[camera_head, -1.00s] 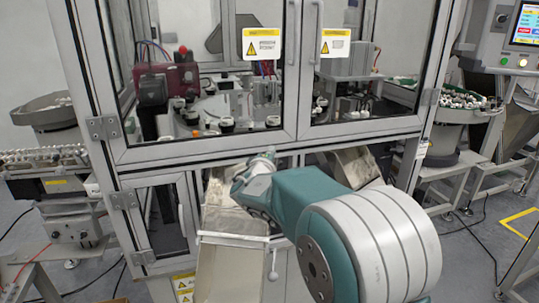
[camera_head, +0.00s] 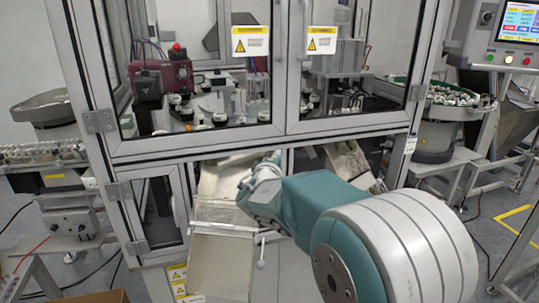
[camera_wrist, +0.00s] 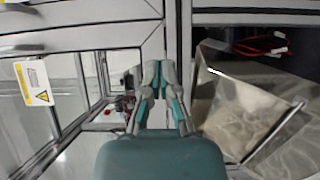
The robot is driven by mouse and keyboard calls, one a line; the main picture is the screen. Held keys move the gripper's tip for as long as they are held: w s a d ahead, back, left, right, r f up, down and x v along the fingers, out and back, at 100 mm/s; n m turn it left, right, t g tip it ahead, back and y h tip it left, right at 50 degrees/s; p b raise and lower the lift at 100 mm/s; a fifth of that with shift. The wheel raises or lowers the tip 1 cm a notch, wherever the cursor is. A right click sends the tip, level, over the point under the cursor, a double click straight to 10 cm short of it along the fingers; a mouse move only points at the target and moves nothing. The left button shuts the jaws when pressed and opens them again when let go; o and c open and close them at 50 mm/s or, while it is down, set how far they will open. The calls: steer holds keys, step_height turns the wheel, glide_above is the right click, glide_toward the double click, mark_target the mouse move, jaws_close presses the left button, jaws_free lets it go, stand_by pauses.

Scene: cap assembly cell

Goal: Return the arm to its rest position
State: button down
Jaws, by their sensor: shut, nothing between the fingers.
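My gripper (camera_wrist: 159,78) is in the middle of the wrist view, its two grey and teal fingers close together with nothing between them. In the head view my teal and grey arm reaches from the lower right towards the machine's front. There the gripper's far end (camera_head: 268,165) is small and partly hidden by my own wrist, in front of the opening below the glass doors. The fingers are clear of any object that I can make out.
The glass-doored assembly machine (camera_head: 200,146) stands ahead. A metal chute (camera_head: 222,256) slopes out below it; a chute also shows in the wrist view (camera_wrist: 245,110). Bowl feeders (camera_head: 50,107) flank the machine. A control screen (camera_head: 520,22) is at upper right. A cardboard box (camera_head: 95,298) shows at lower left.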

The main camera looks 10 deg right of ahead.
steer(key=s+d+r+m+g+h, duration=0.1)
steer(key=s+d+m+g+h, duration=0.3)
steer(key=s+d, duration=0.65)
steer(key=s+f+m+g+y, duration=0.3)
steer(key=s+m+g, duration=0.25)
steer(key=s, duration=0.85)
steer(key=s+a+f+m+y, duration=0.1)
steer(key=s+a+f+y, duration=0.2)
steer(key=s, duration=0.4)
steer(key=s+a+f+m+g+y, duration=0.1)
steer(key=s+a+f+m+y, duration=0.1)
steer(key=s+a+y, duration=0.3)
steer(key=s+a+f, duration=0.1)
steer(key=s+a, duration=0.1)
steer(key=a, duration=0.1)
steer(key=shift+a+y, duration=0.25)
steer(key=shift+y, duration=0.15)
steer(key=shift+w+d+m, duration=0.1)
steer(key=shift+d+m, duration=0.05)
steer(key=shift+m, duration=0.1)
